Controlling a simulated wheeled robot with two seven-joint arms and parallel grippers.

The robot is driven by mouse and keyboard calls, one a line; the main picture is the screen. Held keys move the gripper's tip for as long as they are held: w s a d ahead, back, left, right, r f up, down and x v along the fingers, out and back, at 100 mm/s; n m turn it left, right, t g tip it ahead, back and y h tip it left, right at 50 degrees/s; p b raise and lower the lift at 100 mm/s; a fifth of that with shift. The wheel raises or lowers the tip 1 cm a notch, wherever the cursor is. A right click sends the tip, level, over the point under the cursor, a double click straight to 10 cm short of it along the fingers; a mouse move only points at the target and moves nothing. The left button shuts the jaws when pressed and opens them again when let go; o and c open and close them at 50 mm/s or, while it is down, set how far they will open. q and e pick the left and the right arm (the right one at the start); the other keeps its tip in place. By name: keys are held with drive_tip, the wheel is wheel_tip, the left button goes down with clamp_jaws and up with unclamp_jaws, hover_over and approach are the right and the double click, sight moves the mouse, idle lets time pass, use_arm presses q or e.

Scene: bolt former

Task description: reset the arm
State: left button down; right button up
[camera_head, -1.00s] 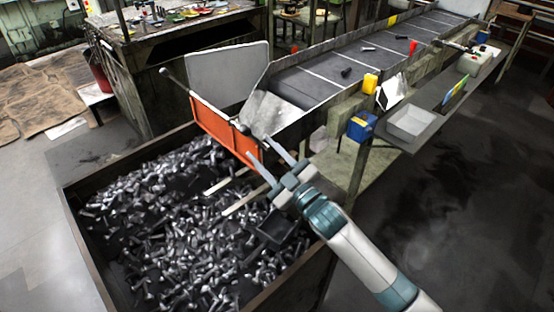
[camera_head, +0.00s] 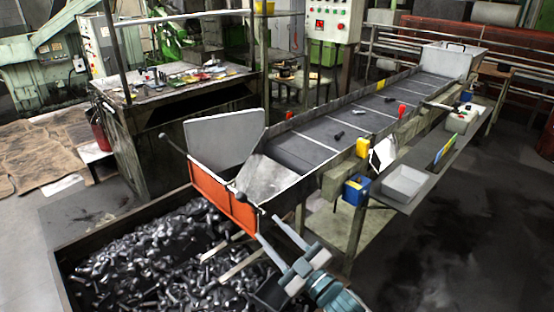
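My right gripper (camera_head: 274,236) is at the lower middle of the head view, its two fingers spread apart with nothing between them. It is over the right edge of a large bin (camera_head: 80,239) full of loose metal bolts (camera_head: 150,262), just below the orange chute panel (camera_head: 222,204). The rest of the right arm runs out of the bottom of the frame. My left gripper and arm are not in the picture.
A conveyor (camera_head: 300,148) with a few dark bolts on it slopes up to the back right. A cluttered workbench (camera_head: 170,92) stands behind. Open floor (camera_head: 450,240) lies at right.

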drive_tip(key=s+d+f+m+g+h, duration=0.4)
drive_tip(key=s+d+f+m+h, duration=0.5)
drive_tip(key=s+d+f, duration=0.5)
drive_tip(key=s+d+f+m+g+h, duration=0.1)
drive_tip(key=s+d+f+g, duration=0.15)
drive_tip(key=s, duration=0.45)
drive_tip(key=s+d+f+m+g+h, duration=0.2)
drive_tip(key=s+d+f, duration=0.15)
drive_tip(key=s, duration=0.45)
drive_tip(key=s+d+f+m+g+h, duration=0.1)
drive_tip(key=s+d+f+g, duration=0.2)
drive_tip(key=s, duration=0.4)
wheel_tip(320, 180, down, 29)
drive_tip(key=s+d+g+b, duration=0.1)
drive_tip(key=s+g+b, duration=0.1)
drive_tip(key=s+d+f+b, duration=0.2)
drive_tip(key=s+d+f, duration=0.1)
drive_tip(key=s+f, duration=1.5)
drive_tip(key=shift+d+f+n+g, duration=0.15)
drive_tip(key=shift+f+n+g, duration=0.2)
drive_tip(key=shift+f, duration=0.85)
